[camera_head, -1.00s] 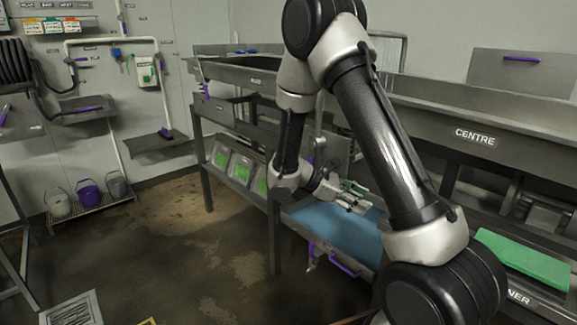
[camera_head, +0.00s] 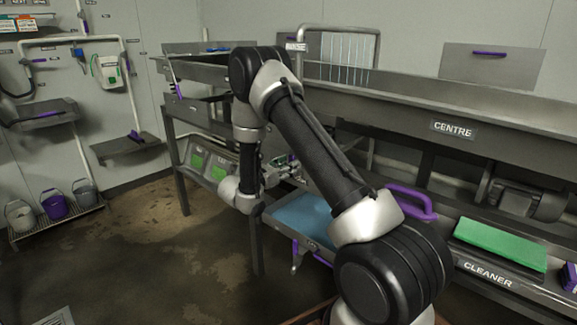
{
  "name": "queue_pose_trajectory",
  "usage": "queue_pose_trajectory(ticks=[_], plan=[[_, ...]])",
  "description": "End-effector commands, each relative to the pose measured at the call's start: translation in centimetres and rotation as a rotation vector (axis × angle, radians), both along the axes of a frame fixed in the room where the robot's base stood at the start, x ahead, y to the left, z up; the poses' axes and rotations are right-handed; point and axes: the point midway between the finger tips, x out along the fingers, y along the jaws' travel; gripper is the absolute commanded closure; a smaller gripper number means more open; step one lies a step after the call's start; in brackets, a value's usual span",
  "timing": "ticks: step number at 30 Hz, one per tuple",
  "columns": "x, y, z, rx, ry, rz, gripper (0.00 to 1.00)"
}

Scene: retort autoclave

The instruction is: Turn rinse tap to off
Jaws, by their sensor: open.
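I cannot tell for certain which fitting is the rinse tap. A small blue tap-like fitting (camera_head: 80,54) sits on the pale wall pipe at the upper left; its label and setting are too small to read. My gripper (camera_head: 284,171) is small in the picture, open, and seen partly behind my own forearm. It hangs above the blue-bottomed tray (camera_head: 302,214) in front of the long steel bench (camera_head: 400,105). It is well away from the wall fitting and no held object shows.
A white box (camera_head: 108,71) hangs beside the pipe. Buckets (camera_head: 54,204) stand on a low rack at left. A purple handle (camera_head: 408,202) and a green slab (camera_head: 500,243) lie right of my arm. The floor at centre left is open.

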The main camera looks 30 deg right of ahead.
Motion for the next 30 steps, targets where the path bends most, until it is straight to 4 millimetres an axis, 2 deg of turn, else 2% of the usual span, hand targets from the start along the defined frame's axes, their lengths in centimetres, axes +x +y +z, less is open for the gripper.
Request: queue_pose_trajectory(ticks=[4, 11, 14, 18, 19, 30], plan=[[0.31, -0.96, -0.01, 0.0, 0.0, 0.0, 0.57], [0.35, -1.03, -0.01, 0.0, 0.001, 0.0, 0.57], [0.34, -1.03, -0.01, 0.0, 0.001, 0.0, 0.72], [0.34, -1.02, -0.01, 0.0, 0.001, 0.0, 0.97], [0.34, -1.02, -0.01, 0.0, 0.001, 0.0, 1.0], [0.55, -0.92, -0.01, 0.009, -0.023, 0.0, 1.0]])
